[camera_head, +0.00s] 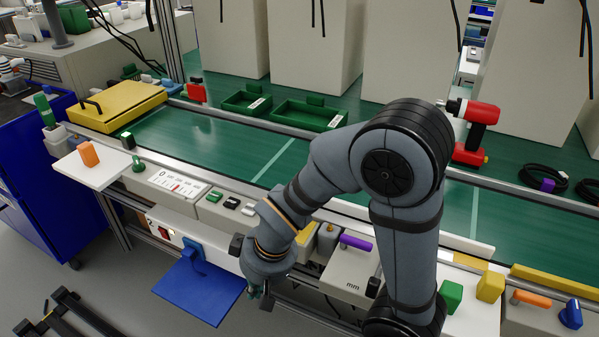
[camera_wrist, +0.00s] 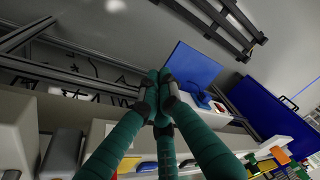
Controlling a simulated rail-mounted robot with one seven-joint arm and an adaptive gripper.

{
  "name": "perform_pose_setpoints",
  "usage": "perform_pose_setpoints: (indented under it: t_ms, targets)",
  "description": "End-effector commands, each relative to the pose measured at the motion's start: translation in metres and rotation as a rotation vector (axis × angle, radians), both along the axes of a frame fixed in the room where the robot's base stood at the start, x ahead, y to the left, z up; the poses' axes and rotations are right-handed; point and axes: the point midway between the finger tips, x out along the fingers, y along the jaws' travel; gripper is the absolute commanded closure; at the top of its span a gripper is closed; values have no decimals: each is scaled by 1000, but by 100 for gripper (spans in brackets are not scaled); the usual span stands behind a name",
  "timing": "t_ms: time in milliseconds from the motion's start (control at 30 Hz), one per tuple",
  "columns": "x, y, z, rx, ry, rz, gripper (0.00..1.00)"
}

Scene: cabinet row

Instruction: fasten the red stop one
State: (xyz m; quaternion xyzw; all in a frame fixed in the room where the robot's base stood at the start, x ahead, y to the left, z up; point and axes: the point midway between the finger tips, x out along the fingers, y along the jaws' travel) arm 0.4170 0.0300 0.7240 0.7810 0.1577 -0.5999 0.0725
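A small red part (camera_head: 163,232) sits on a white front panel (camera_head: 178,236) below the belt; red also shows in the wrist view (camera_wrist: 219,108). Beside it, a blue flap (camera_head: 203,292) with a blue handle (camera_head: 194,256) hangs out flat from the panel's lower edge. The flap (camera_wrist: 186,64) and its handle (camera_wrist: 201,96) also show in the wrist view. My gripper (camera_head: 259,292) is to the right of the flap, pointing down and apart from it. In the wrist view its green fingers (camera_wrist: 158,92) come together at the tips with nothing between them.
A white flap with an orange handle (camera_head: 89,154) sticks out at the left. A yellow lid (camera_head: 118,105) is at the belt's far-left end. A grey box with a purple handle (camera_head: 356,242) is close right of my gripper. A blue cabinet (camera_head: 40,190) stands left.

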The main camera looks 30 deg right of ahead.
Motion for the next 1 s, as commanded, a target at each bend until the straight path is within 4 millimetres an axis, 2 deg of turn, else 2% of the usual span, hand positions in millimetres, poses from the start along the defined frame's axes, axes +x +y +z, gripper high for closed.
perform_pose_setpoints:
  t_ms: [33,367,600,767,900,1000]
  targets:
    - [9,-6,35,0,0,-34,100]
    - [59,-57,142,3,4,-258,100]
    - [89,-109,212,-7,14,-400,100]
    - [103,-153,246,-22,28,-462,100]
    - [108,-193,240,-46,49,-432,100]
    - [111,-191,243,-64,62,-296,100]
